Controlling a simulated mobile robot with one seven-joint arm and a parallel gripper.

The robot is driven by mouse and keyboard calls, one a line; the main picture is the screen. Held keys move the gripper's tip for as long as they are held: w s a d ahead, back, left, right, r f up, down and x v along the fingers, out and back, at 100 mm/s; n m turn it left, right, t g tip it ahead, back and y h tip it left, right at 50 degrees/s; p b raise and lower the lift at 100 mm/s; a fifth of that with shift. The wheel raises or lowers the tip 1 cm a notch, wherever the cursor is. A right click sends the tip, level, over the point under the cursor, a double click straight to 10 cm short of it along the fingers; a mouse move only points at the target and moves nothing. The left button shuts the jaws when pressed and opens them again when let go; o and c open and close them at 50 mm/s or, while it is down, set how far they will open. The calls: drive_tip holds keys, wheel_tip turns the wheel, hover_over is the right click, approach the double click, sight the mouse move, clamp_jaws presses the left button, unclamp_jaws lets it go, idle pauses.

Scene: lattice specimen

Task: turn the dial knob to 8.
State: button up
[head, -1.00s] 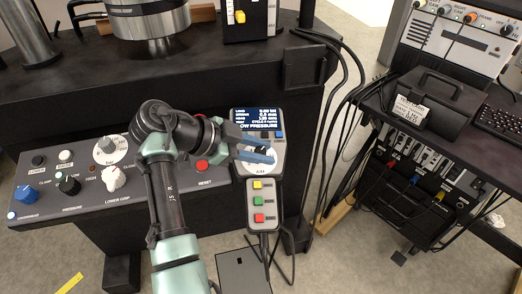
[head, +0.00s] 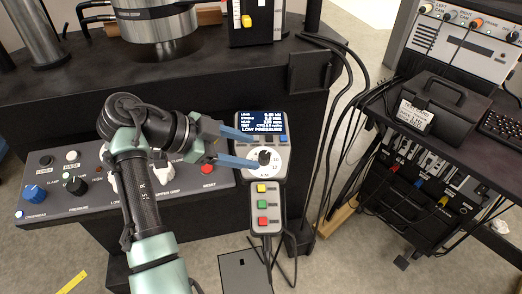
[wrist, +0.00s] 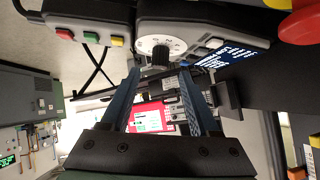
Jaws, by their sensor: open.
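The dial knob (head: 264,157) is small and black, on a round white dial face (head: 257,169) of the handheld control box below its blue screen. It also shows in the wrist view (wrist: 160,55), pointing toward my gripper. My gripper (head: 254,150) has two long blue fingers, spread open and empty. In the wrist view my gripper (wrist: 159,72) has one fingertip on each side of the knob's line, with the knob just beyond the tips. I see no contact. The dial's numbers are too small to read, so its setting is unclear.
The blue screen (head: 262,124) reads LOW PRESSURE. Yellow, green and red buttons (head: 262,204) sit below the dial. The sloped control panel (head: 225,178) with knobs lies to the left under my arm. Cables (head: 335,110) hang to the right, before a black cart (head: 420,180).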

drive_tip(key=v, duration=0.7)
drive_tip(key=shift+p, duration=0.3)
drive_tip(key=shift+a, duration=0.15)
idle(1.0)
